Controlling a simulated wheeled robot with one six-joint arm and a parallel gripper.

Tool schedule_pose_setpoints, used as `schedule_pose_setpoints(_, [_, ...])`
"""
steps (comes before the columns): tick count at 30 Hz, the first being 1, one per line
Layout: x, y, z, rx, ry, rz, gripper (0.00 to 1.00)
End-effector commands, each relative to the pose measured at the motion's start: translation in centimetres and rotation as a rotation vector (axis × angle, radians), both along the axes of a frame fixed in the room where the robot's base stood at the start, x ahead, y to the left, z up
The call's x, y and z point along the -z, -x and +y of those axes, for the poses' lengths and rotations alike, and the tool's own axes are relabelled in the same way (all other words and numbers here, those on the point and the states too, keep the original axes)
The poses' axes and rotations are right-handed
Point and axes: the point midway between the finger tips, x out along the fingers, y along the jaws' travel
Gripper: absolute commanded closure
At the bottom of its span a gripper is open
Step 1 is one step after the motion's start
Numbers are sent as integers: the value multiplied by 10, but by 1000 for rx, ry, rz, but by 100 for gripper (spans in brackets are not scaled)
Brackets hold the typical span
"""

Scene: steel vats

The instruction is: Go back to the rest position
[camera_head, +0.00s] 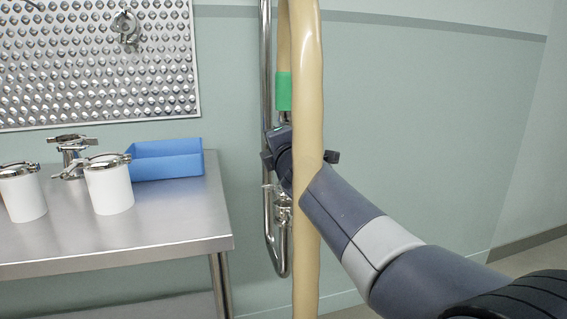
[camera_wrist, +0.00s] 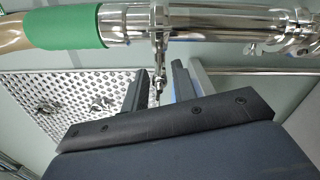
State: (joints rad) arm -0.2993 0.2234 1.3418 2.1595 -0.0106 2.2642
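My gripper (camera_head: 283,140) is at the wall pipework, partly hidden behind a beige hose (camera_head: 307,90) in the head view. In the wrist view, the fingers of my gripper (camera_wrist: 160,88) stand apart with a gap between them. A metal clamp with a hanging bolt (camera_wrist: 158,50) on a steel pipe fitting (camera_wrist: 210,22) shows beyond and between the fingertips. I cannot tell whether they touch it. A green band (camera_head: 284,91) wraps the hose end and also shows in the wrist view (camera_wrist: 75,27).
A steel table (camera_head: 150,235) stands at left with white lidded canisters (camera_head: 108,188), a metal valve (camera_head: 70,150) and a blue bin (camera_head: 167,160). A studded metal panel (camera_head: 95,60) hangs above. A vertical steel pipe (camera_head: 266,60) runs beside the hose. The right side is bare wall.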

Motion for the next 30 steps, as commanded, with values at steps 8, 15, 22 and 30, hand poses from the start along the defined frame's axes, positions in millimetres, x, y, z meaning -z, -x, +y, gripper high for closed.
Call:
schedule_pose_setpoints(8, [0, 0, 0, 0, 300, -90, 74])
schedule_pose_setpoints(15, [0, 0, 0, 0, 419, -125, 74])
schedule_pose_setpoints(22, [0, 0, 0, 0, 431, -130, 74])
schedule_pose_setpoints(30, [5, -1, -3, 5, 440, -124, 74])
